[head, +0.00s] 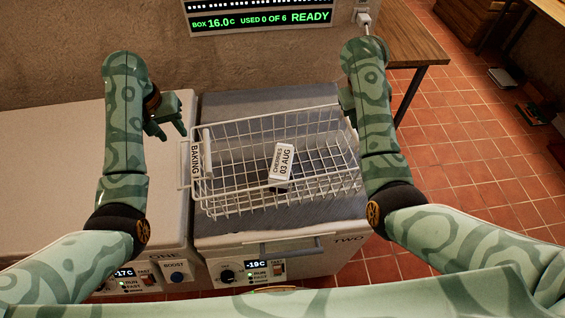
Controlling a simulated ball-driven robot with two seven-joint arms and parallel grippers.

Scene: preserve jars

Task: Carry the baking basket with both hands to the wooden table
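The baking basket (228,172) is a white wire basket with a BAKING label (196,160) on its left end. It sits on the grey lid of freezer TWO. A white packet marked CHERRIES 03 AUG (283,160) is inside it. My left gripper (168,133) is just beyond the basket's left end, apart from its handle, with its fingers spread and nothing between them. My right gripper (347,102) is at the basket's right end, mostly hidden behind my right forearm; its fingers and any contact cannot be seen. The wooden table (408,42) stands at the back right.
Freezer ONE (50,140) is on the left, its pale lid clear. Freezer TWO (345,208) has a front handle (290,247). A display (262,18) hangs on the back wall. Red tiled floor (460,150) is open at right, with dark items (535,112) farther right.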

